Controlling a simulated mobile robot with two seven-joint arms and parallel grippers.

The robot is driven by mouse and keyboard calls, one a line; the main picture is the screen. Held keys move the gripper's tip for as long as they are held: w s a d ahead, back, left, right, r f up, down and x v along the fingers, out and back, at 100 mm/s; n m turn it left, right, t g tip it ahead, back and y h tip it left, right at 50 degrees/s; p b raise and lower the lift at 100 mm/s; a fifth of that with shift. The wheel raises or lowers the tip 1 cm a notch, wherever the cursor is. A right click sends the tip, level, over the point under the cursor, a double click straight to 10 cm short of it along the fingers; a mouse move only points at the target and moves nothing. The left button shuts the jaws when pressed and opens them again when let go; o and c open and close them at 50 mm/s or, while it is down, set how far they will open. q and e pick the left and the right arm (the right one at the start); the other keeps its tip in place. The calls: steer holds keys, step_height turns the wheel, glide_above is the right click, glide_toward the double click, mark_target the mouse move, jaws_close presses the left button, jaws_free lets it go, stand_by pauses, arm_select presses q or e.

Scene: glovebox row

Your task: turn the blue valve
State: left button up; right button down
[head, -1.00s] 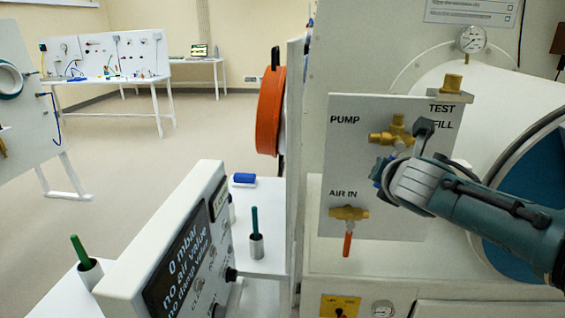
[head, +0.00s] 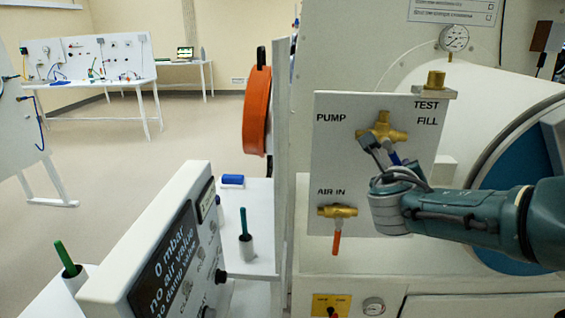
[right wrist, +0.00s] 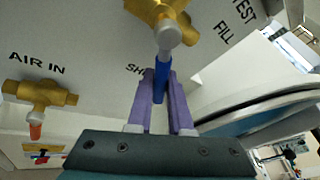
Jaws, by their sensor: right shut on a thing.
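The blue valve is a brass three-way body (head: 383,127) with a blue lever handle (head: 395,159) on the white panel. My right gripper (head: 381,155) is at the valve, its fingers around the handle. In the right wrist view, the purple fingers of the gripper (right wrist: 163,100) are shut on the blue handle (right wrist: 160,80). The handle runs down from the grey hub of the brass body (right wrist: 168,18). A label beginning "SH" is partly hidden behind the fingers. My left gripper is not in view.
A second brass valve (head: 337,211) with a red handle, marked AIR IN, sits lower left on the panel (head: 340,150). A pressure gauge (head: 454,39) is above right.

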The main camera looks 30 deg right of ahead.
steer(key=shift+s+d+r+n+h, duration=0.2)
steer(key=shift+d+n+h, duration=0.15)
steer(key=shift+n, duration=0.2)
steer(key=shift+s+d+r+n+h, duration=0.25)
steer(key=shift+n+h, duration=0.1)
steer(key=shift+n, duration=0.2)
steer(key=shift+s+d+r+n+h+b, duration=0.1)
steer(key=shift+d+r+n+h+b, duration=0.15)
steer(key=shift+n, duration=0.35)
steer(key=shift+s+d+r+n+h+b, duration=0.1)
steer(key=shift+r+n+h, duration=0.2)
steer(key=shift+n, duration=0.3)
steer(key=shift+s+d+r+n+t+h, duration=0.1)
steer(key=shift+r+n+t+h, duration=0.25)
steer(key=shift+n, duration=0.5)
steer(key=shift+d+r+n+t+h, duration=0.15)
steer(key=shift+r+n+t, duration=0.3)
steer(key=shift+r+n, duration=0.35)
steer(key=shift+s+d+r+n+t+h, duration=0.1)
steer(key=shift+r+n+t+h, duration=0.25)
steer(key=shift+n, duration=0.6)
steer(key=shift+r, duration=0.1)
steer(key=c, duration=0.8)
jaws_free()
steer(key=shift+a, duration=0.1)
steer(key=shift+c, duration=0.2)
steer(key=shift+w, duration=0.1)
steer(key=shift+a, duration=0.1)
